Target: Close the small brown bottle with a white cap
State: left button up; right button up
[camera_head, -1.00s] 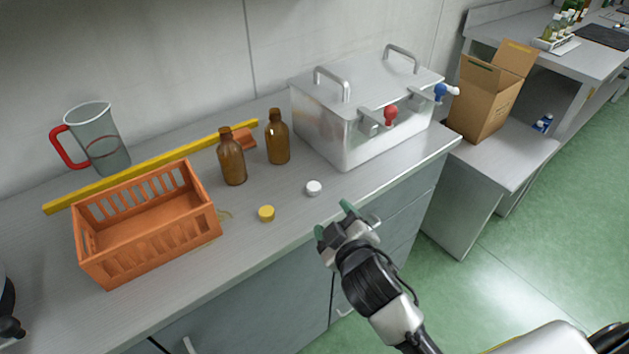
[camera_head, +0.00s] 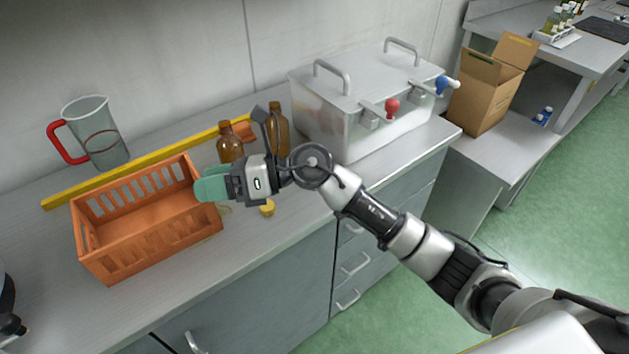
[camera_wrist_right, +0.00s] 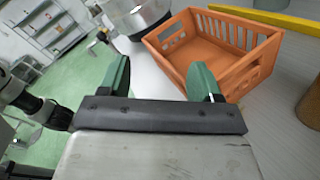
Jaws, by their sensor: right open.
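Two brown bottles stand upright on the bench, both partly hidden by my right arm: a left one (camera_head: 230,147) and a right one (camera_head: 281,125). I cannot tell which is smaller. No cap shows on the left bottle's neck; the right bottle's top is partly covered. The white cap is hidden now, behind my arm. My right gripper (camera_head: 207,185) is open and empty above the bench, its green fingers pointing left beside the crate's right end. In the right wrist view both fingers (camera_wrist_right: 160,79) are apart with nothing between.
An orange crate (camera_head: 98,262) stands left of my right gripper. A yellow cap (camera_head: 267,208) lies below my wrist. A yellow bar (camera_head: 100,186), a jug with red handle (camera_head: 105,137) and a steel tank (camera_head: 350,140) stand behind. The front bench strip is clear.

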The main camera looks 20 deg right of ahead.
jog(key=w+d+f+n+g+h, duration=0.2)
jog(key=w+d+f+n+h, duration=0.3)
jog(key=d+h, duration=0.3)
jog(key=w+d+r+h, duration=0.1)
jog(key=d+h, duration=0.3)
jog(key=d, duration=0.2)
jog(key=w+d+r+h, duration=0.1)
jog(key=w+d+h, duration=0.1)
jog(key=d+h, duration=0.3)
jog(key=shift+w+d+r, duration=0.15)
jog(key=shift+d+r, duration=0.1)
jog(key=shift+d, duration=0.25)
jog(key=shift+f+p, duration=0.3)
jog(key=shift+f, duration=2.5)
jog(key=shift+w+d+f+p, duration=0.15)
jog(key=shift+f+p, duration=0.2)
jog(key=shift+f, duration=0.95)
jog(key=shift+w+f+p, duration=0.1)
jog(key=shift+f+p, duration=0.25)
jog(key=shift+f, duration=0.95)
